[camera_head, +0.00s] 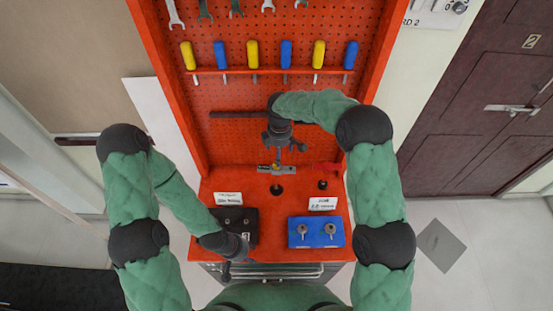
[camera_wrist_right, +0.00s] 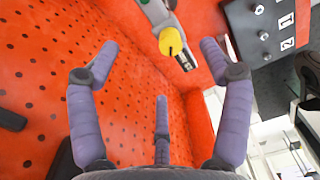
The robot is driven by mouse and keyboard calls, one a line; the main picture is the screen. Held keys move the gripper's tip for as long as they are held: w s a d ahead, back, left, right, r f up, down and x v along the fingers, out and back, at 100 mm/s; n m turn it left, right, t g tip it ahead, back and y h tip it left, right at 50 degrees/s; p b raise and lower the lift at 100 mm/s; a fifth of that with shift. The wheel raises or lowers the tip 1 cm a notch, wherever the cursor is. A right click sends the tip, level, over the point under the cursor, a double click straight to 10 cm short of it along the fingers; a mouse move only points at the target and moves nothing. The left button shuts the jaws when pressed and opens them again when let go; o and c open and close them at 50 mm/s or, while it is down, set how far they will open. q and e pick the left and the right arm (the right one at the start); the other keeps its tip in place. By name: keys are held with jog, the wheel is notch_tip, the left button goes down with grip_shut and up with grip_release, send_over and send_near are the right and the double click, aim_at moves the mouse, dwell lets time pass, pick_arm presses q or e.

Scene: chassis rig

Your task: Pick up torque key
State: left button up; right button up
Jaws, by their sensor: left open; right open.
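I cannot tell for sure which item is the torque key. A grey tool with a yellow knob (camera_wrist_right: 172,40) lies on the red surface, and it also shows in the head view (camera_head: 266,169). A blue block (camera_head: 298,240) holds two grey key-like pieces (camera_head: 330,229). My right gripper (camera_head: 284,145) is open and empty above the grey tool; its spread fingers show in the right wrist view (camera_wrist_right: 155,65), with the tool beyond them, apart. My left gripper (camera_head: 229,268) is low at the front edge of the black block (camera_head: 222,214); its fingers are partly hidden.
A red pegboard (camera_head: 270,95) stands behind, with a rack of yellow and blue screwdrivers (camera_head: 285,53) and wrenches above. White labels (camera_head: 323,203) stand behind the blocks. A metal rail (camera_head: 275,272) runs along the front.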

notch_tip(320, 180, down, 4)
jog(key=shift+w+a+f, duration=0.1)
jog(key=shift+w, duration=0.05)
jog(key=shift+w+f, duration=0.1)
jog(key=shift+f, duration=0.2)
jog(key=p, duration=0.1)
send_over(277, 179)
jog(key=w, duration=0.1)
jog(key=f, duration=0.4)
jog(key=shift+w+f, duration=0.2)
jog(key=shift+f, duration=0.45)
jog(key=c, duration=1.6)
